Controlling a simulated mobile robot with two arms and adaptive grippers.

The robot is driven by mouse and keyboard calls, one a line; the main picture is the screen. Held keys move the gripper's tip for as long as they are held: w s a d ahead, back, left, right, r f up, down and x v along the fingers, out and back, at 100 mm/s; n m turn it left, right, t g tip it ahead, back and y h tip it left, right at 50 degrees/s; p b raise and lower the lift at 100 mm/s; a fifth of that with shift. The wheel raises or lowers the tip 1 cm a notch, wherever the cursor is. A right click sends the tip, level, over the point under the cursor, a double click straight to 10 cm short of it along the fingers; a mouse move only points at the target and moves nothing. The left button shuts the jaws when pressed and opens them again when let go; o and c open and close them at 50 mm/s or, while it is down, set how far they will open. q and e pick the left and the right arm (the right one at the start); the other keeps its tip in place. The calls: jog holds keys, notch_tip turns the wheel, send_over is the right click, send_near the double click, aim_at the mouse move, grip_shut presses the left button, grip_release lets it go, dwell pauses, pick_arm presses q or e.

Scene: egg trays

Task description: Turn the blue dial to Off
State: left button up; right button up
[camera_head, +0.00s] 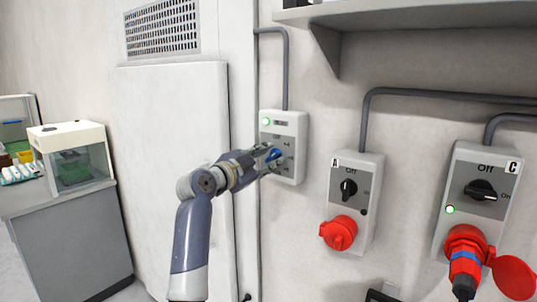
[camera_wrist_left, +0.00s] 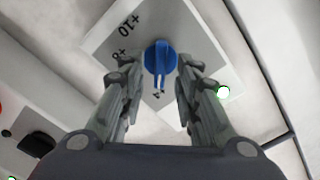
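The blue dial (camera_head: 273,155) is on a white wall box (camera_head: 291,174) with a lit green light. In the left wrist view the blue dial (camera_wrist_left: 160,57) is at the top centre, with "+10" and "+8" to its left and a "4" below it. My left gripper (camera_head: 266,156) is at the dial. In the left wrist view its two fingers (camera_wrist_left: 158,72) are spread, one on each side of the dial; I cannot tell whether they touch it. My right gripper is not in view.
Two more switch boxes with black knobs, A (camera_head: 369,168) and C (camera_head: 501,165), are on the wall to the right, with red sockets below. A shelf (camera_head: 420,14) is above. A grey cabinet (camera_head: 72,240) with a glass-fronted device (camera_head: 80,165) stands left.

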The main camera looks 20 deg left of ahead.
pick_arm(q)
jog(key=shift+w+d, duration=0.15)
jog(key=shift+w, duration=0.15)
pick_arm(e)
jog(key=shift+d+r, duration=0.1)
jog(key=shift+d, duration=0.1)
pick_arm(q)
jog(key=shift+c, duration=0.6)
grip_shut()
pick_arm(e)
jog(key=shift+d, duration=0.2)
